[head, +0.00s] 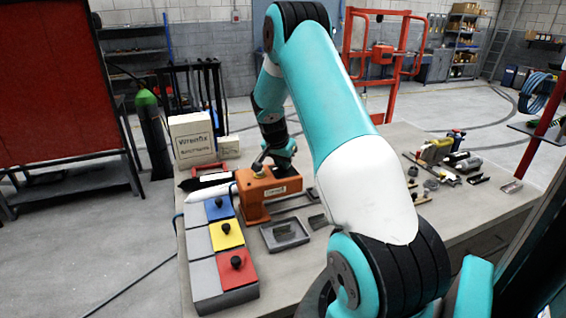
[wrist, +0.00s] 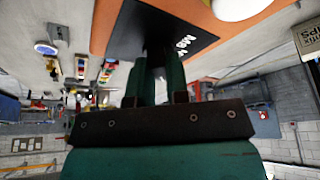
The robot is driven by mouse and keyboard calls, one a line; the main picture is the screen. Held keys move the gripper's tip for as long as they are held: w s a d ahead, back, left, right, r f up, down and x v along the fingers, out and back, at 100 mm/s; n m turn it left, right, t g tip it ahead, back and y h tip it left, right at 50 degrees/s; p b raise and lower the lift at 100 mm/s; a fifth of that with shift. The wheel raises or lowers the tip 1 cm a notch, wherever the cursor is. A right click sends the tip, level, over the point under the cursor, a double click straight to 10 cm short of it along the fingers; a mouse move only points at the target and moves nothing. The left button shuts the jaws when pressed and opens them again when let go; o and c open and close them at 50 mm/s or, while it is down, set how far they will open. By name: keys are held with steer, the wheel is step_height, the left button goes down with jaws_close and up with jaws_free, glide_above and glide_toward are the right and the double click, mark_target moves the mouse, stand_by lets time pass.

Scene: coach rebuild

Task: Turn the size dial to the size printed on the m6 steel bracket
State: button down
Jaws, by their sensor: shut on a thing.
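The orange machine (head: 268,192) stands on the bench, with a label on its front. In the wrist view its orange face (wrist: 272,28) carries a black panel (wrist: 135,28) with white lettering (wrist: 186,43), tilted and only partly readable. My gripper (wrist: 158,62) is shut on the size dial at this panel; its fingers hide most of the dial, and its setting cannot be read. In the head view my gripper (head: 260,164) is at the machine's top. A grey tray (head: 305,240) in front of the machine holds small dark metal pieces; I cannot make out a printed size.
Blue (head: 219,208), yellow (head: 227,235) and red (head: 237,268) knobbed blocks stand left of the tray. A white box (head: 192,139) stands behind the machine.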

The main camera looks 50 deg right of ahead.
steer(key=n+t+b, duration=0.1)
steer(key=n+b, duration=0.2)
steer(key=shift+d+f+n+y, duration=0.1)
steer(key=shift+n+y, duration=0.2)
steer(key=shift+n, duration=0.1)
steer(key=n+t+b, duration=0.1)
steer(key=n, duration=0.1)
steer(key=n+t+y+b, duration=0.1)
steer(key=n, duration=0.2)
steer(key=shift+s+n, duration=0.1)
steer(key=shift+n, duration=0.2)
steer(key=shift+y, duration=0.3)
steer(key=c, duration=1.1)
jaws_free()
steer(key=shift+r+b, duration=0.2)
steer(key=shift+b, duration=0.1)
steer(key=b+v, duration=0.3)
steer(key=v, duration=1.4)
